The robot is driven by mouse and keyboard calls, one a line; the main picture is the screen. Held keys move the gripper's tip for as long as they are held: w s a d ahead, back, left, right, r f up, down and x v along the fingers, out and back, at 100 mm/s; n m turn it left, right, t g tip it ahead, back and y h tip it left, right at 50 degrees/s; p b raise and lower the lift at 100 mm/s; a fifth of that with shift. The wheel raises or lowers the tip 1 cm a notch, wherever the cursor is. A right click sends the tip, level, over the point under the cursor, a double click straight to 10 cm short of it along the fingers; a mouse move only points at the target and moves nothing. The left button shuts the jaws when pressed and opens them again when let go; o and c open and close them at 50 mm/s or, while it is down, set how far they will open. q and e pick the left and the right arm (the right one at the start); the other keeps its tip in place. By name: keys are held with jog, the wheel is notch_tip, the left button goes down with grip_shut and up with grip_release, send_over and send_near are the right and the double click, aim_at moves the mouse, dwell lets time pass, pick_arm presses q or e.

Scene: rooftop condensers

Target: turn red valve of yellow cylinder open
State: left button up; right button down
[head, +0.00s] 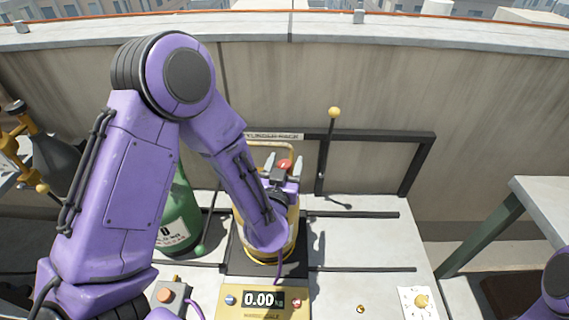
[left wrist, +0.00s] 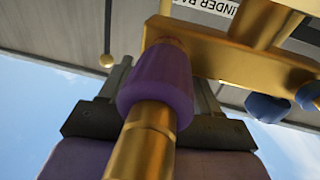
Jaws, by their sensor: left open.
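The yellow cylinder (head: 292,232) stands upright on a scale, mostly hidden behind my left forearm and wrist. Its red valve (head: 285,164) shows at the top, close to the fingers of my left gripper (head: 283,166). The fingers are open, one on each side of the red valve in the picture; I cannot tell whether they touch it. In the left wrist view, the dark fingers of my left gripper (left wrist: 160,105) stand apart behind a brass fitting with a purple sleeve (left wrist: 157,78). A blue knob (left wrist: 268,107) is at right. The red valve does not show there. My right gripper is out of view.
The scale's display (head: 263,299) reads 0.00. A green cylinder (head: 180,218) stands left of the yellow one. A dark rack frame (head: 372,134) and a yellow-balled rod (head: 334,113) stand behind. A side table (head: 540,192) is at right.

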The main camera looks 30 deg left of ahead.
pick_arm(q)
jog(key=c, duration=1)
jog(key=shift+o, duration=0.2)
jog(key=n+g+y, duration=0.2)
jog(key=n+y, duration=0.1)
jog(key=y, duration=0.1)
jog(key=shift+r+y, duration=0.1)
jog(key=shift+y, duration=0.3)
jog(key=shift+n+g+y+p, duration=0.4)
jog(key=shift+n+g+y, duration=0.4)
jog(key=shift+n+y, duration=0.1)
jog(key=o, duration=1)
jog(key=shift+c, duration=0.2)
jog(key=b+v, duration=0.1)
jog(key=v, duration=0.9)
jog(key=shift+s+d, duration=0.2)
